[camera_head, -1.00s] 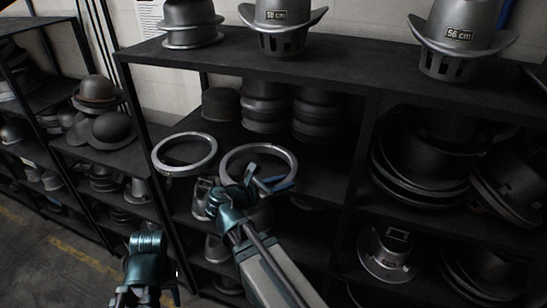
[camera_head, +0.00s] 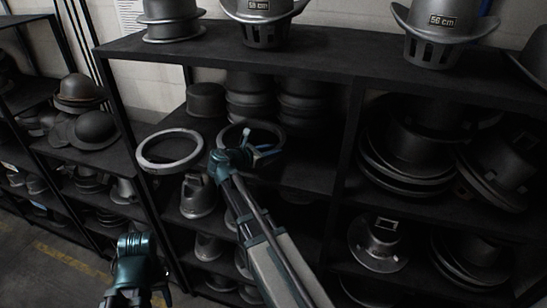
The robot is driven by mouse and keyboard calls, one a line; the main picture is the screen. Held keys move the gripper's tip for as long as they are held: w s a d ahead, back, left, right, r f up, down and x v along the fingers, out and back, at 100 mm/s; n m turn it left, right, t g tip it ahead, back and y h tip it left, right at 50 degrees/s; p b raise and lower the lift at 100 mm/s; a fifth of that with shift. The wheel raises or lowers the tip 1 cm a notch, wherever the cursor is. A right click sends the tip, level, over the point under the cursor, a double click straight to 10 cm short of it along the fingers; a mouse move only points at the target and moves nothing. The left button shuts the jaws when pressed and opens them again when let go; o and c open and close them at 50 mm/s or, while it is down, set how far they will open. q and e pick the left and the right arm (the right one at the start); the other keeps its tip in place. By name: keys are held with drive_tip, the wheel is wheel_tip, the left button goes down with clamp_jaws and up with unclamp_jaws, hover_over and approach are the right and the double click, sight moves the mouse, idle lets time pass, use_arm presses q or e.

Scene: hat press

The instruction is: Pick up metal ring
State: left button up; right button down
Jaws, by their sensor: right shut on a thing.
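Two metal rings show at the middle shelf. The left ring (camera_head: 143,163) is bright and lies at the shelf's front left, clear of my grippers. The right ring (camera_head: 224,132) is darker, in front of stacked hat forms. My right gripper (camera_head: 266,152) is at its near right edge and shut on it; the fingers are small and partly hidden by the wrist. My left gripper (camera_head: 135,285) is low at the left, away from the shelf and both rings. Its fingertips are not clear.
A black shelf unit (camera_head: 330,58) carries hat blocks on top, including one marked 56 cm (camera_head: 433,50). Metal forms (camera_head: 198,195) fill the lower shelf. Dark brims (camera_head: 405,160) crowd the right compartment. Floor (camera_head: 45,265) shows at the lower left.

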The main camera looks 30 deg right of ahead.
sight(273, 164)
drive_tip(key=shift+w+d+f+b, duration=0.1)
drive_tip(key=shift+w+f+b, duration=0.05)
drive_tip(key=shift+f+b, duration=0.5)
drive_tip(key=shift+w+d+f+b, duration=0.1)
drive_tip(key=shift+w+f+b, duration=0.1)
drive_tip(key=shift+f+b, duration=0.4)
drive_tip(key=shift+w+d+f+b, duration=0.1)
drive_tip(key=shift+w+f+b, duration=0.05)
drive_tip(key=shift+f+b, duration=0.5)
drive_tip(key=shift+r, duration=0.1)
drive_tip(key=c, duration=0.7)
unclamp_jaws()
drive_tip(key=shift+o, duration=0.2)
drive_tip(key=shift+a+r, duration=0.1)
drive_tip(key=shift+a, duration=0.1)
drive_tip(key=p+v, duration=0.3)
drive_tip(key=v, duration=0.8)
drive_tip(key=shift+a+p, duration=0.3)
drive_tip(key=shift+p, duration=0.1)
